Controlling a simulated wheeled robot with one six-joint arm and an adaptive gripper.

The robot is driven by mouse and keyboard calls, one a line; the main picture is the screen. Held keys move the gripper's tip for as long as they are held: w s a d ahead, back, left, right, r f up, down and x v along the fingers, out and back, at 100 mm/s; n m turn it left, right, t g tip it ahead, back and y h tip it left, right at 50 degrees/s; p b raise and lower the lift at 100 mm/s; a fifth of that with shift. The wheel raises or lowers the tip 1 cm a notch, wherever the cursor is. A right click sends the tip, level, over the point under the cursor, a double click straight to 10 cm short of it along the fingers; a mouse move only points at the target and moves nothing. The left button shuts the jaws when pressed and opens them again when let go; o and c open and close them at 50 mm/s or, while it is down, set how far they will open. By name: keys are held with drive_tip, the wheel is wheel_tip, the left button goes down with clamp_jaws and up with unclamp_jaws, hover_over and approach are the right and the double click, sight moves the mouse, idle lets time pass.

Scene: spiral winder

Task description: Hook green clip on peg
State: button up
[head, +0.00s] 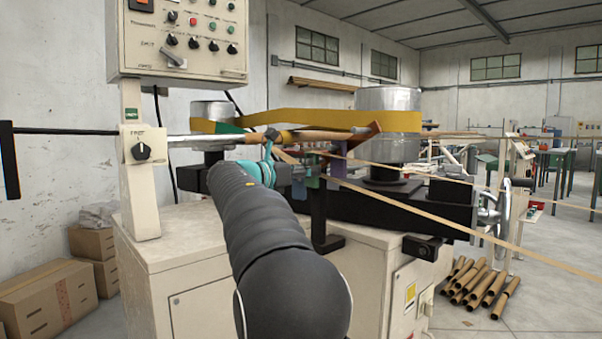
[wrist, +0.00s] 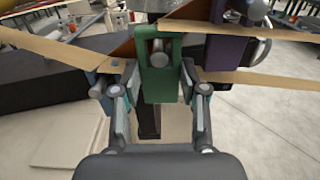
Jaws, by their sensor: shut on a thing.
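The green clip (wrist: 155,82) stands upright between my fingers in the wrist view. My gripper (wrist: 156,98) is shut on its sides. A rounded grey peg end (wrist: 158,55) shows at the clip's upper part; I cannot tell whether the clip is hooked over it. In the head view my gripper (head: 299,182) is at the winder's front, below the brown tube, and the green clip (head: 314,180) shows only as a small patch. My arm hides part of this area.
A purple clip (head: 337,163) is just right of the green one. Tan paper strips (head: 470,218) run slanting past my gripper. A yellow belt (head: 300,122) spans two metal drums (head: 389,110). The black machine beam (head: 400,205) lies to the right.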

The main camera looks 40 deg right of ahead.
drive_tip(key=shift+d+f+p, duration=0.15)
drive_tip(key=shift+d+p, duration=0.1)
drive_tip(key=shift+d, duration=0.25)
drive_tip(key=shift+d+f+p, duration=0.15)
drive_tip(key=shift+d+p, duration=0.1)
drive_tip(key=shift+d, duration=0.25)
drive_tip(key=shift+f, duration=0.1)
drive_tip(key=o, duration=1.2)
drive_tip(key=a, duration=1.2)
drive_tip(key=shift+s, duration=0.4)
